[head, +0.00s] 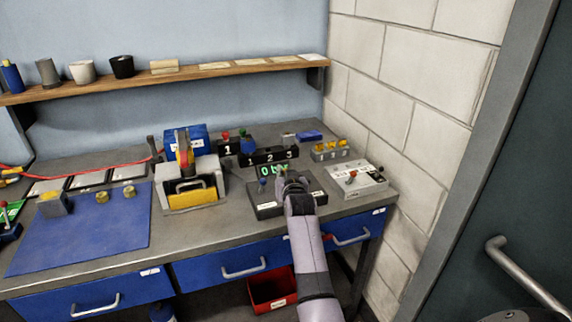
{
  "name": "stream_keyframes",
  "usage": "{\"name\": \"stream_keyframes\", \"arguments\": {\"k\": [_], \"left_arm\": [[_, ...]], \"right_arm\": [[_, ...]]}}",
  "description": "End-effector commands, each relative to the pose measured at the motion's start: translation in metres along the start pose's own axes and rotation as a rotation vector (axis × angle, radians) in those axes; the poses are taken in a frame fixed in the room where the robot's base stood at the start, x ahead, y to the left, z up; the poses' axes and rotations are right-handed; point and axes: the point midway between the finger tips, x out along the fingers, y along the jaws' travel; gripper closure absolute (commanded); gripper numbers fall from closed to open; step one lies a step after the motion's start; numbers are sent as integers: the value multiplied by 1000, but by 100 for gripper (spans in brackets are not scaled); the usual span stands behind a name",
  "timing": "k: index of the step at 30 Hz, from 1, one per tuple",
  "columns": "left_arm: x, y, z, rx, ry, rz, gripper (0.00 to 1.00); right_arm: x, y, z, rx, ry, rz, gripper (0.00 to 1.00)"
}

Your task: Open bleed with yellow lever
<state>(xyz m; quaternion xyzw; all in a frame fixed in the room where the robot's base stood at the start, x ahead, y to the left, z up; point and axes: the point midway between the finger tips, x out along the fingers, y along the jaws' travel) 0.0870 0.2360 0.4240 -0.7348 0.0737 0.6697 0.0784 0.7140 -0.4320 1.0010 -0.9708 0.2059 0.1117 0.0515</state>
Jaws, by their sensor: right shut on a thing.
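A dark control box (268,209) stands near the bench's front edge, with a green digital display (272,170) behind it that starts with "0 b". A small blue-topped lever (262,183) stands on the box's left part. My right gripper (284,180) reaches over the middle of the box from the front and is shut on a small lever there. The gripper hides most of that lever; a little yellow-green shows at its tip, so it looks like the yellow lever. My left gripper is not in view.
A light box with a red-knobbed lever (371,183) stands to the right. A grey block with several yellow knobs (322,154) is behind it. A black block numbered 1 to 3 (262,157) stands behind the display. A grey and yellow machine (186,187) is left. A blue mat (85,235) lies farther left.

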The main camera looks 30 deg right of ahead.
Motion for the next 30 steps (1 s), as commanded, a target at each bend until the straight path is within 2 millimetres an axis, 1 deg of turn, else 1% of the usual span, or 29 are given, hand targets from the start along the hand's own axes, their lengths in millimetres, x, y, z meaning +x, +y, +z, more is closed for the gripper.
{"name": "stream_keyframes", "arguments": {"k": [1, 9, 12, 16, 21, 30], "left_arm": [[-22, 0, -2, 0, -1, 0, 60], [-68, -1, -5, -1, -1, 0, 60], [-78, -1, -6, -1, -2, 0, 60], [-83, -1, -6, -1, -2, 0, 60], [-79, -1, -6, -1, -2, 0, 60], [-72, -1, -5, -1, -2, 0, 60]], "right_arm": [[0, -1, -11, -7, -43, 3, 100], [13, -3, -14, -46, -265, 26, 100], [19, -4, -13, -63, -358, 36, 100], [27, -5, -11, -82, -475, 48, 100], [33, -5, -6, -105, -607, 61, 100], [35, -5, -1, -129, -744, 75, 100]]}}
